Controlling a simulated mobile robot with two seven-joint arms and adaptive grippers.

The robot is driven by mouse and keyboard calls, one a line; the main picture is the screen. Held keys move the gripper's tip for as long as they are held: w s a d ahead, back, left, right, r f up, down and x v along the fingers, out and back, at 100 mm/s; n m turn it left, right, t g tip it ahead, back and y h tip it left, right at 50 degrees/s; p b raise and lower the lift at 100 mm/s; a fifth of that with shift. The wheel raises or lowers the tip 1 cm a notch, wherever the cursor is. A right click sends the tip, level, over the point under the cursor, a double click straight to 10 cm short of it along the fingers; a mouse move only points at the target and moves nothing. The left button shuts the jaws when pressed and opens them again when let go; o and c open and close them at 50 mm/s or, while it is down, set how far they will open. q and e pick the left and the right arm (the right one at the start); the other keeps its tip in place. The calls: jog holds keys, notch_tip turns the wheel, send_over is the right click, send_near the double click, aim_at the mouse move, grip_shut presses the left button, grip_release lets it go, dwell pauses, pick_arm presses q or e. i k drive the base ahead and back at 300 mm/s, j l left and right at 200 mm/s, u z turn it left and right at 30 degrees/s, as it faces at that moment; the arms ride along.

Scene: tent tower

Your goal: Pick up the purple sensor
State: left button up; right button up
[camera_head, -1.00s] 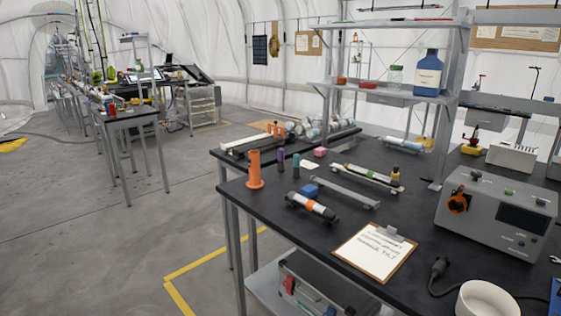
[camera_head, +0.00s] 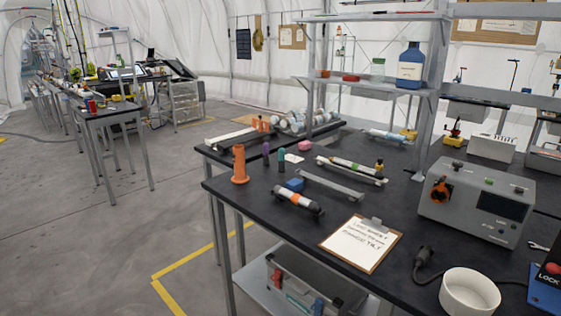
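The purple sensor (camera_head: 266,153) is a small dark purple upright cylinder on the black table (camera_head: 330,210). It stands just right of the orange cylinder on a flange (camera_head: 239,165) and left of a similar teal cylinder (camera_head: 281,159). A gap shows between it and the orange cylinder. Neither of my grippers is in the head view, so their state is hidden.
A clipboard (camera_head: 361,244), grey box (camera_head: 477,203) and white bowl (camera_head: 469,294) are nearer. Floor left of the table is clear.

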aim_at(265, 145)
jog(key=z, duration=0.4)
jog(key=i+j+z, duration=0.2)
jog(key=j, duration=0.15)
jog(key=i+j+z, duration=0.2)
jog(key=j, duration=0.2)
jog(key=i+j+z, duration=0.2)
jog(key=j, duration=0.2)
jog(key=j+z, duration=0.2)
jog(key=j, duration=0.2)
jog(key=j+z, duration=0.2)
jog(key=j, duration=0.25)
jog(key=i, duration=0.05)
